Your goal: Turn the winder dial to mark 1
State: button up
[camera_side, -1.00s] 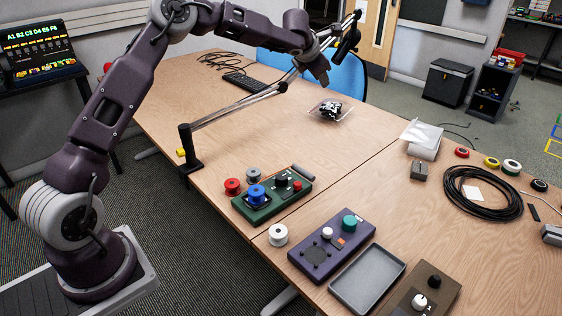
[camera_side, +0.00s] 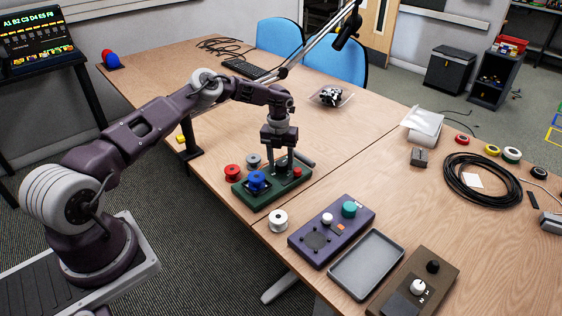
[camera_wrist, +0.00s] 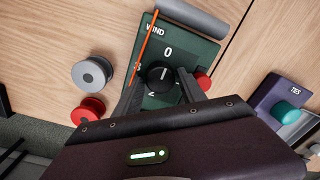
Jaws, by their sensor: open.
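The winder (camera_side: 265,203) is a green box with a blue spool (camera_side: 257,181) and a red knob (camera_wrist: 203,80). Its black dial (camera_wrist: 160,77) carries a short pale line that seems to point roughly toward the 0. In the wrist view 0 shows above the dial and 2 at its lower left; mark 1 I cannot make out. My gripper (camera_wrist: 160,90) is open, one finger on each side of the dial; whether they touch it I cannot tell. It also points down over the winder in the side view (camera_side: 279,172), hiding the dial there.
A red spool (camera_side: 232,172), a grey spool (camera_side: 253,160) and a white spool (camera_side: 277,220) stand close around the winder. A purple box (camera_side: 331,236) with a teal knob and a grey tray (camera_side: 341,287) lie nearby. A thin orange strip (camera_wrist: 143,48) crosses the winder.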

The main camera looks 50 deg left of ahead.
grip_shut()
jog(key=m, duration=0.8)
jog(key=shift+w+a+r+m, duration=0.1)
jog(key=shift+m, duration=0.2)
jog(key=m, duration=0.4)
jog(key=shift+g, duration=0.3)
jog(key=shift+w+m, duration=0.1)
jog(key=shift+m, duration=2.4)
grip_release()
